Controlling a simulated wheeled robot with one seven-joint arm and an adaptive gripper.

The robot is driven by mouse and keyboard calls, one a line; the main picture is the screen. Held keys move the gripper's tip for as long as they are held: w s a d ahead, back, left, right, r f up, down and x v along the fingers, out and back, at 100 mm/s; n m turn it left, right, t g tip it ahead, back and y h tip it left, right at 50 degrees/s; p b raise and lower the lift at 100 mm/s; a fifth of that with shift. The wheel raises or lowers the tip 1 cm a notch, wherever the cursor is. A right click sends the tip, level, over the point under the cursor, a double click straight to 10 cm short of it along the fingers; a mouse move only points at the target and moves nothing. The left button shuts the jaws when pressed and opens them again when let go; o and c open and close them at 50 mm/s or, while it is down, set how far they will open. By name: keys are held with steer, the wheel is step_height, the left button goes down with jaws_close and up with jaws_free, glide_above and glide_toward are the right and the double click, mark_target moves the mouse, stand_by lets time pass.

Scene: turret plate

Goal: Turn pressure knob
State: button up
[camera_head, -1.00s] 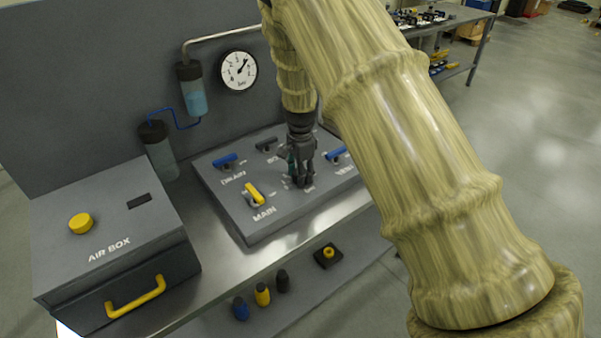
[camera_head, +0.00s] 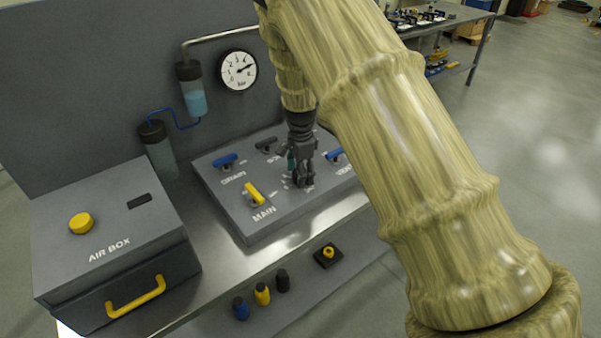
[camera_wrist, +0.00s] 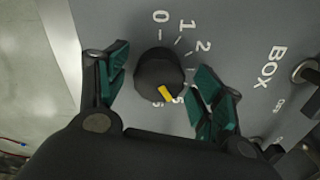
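The pressure knob (camera_wrist: 158,75) is round and black with a yellow pointer mark. In the wrist view it sits on the grey panel amid a printed number scale, its mark toward the lower right, near the high numbers. My gripper (camera_wrist: 160,88) is around it, one green-padded finger on each side. Narrow gaps show between pads and knob, so it looks open; contact deeper down is unclear. In the head view my gripper (camera_head: 302,180) is down at the panel and hides the knob. The round gauge (camera_head: 239,71) has its needle pointing right and slightly up.
The panel (camera_head: 229,205) also carries a yellow MAIN handle (camera_head: 254,192), a blue DRAIN handle (camera_head: 225,161) and another blue handle (camera_head: 335,154) right of my gripper. The AIR BOX (camera_head: 105,215) stands left. Small plugs sit on the lower shelf.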

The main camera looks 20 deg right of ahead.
step_height(320, 180, up, 12)
stand_by(0.8)
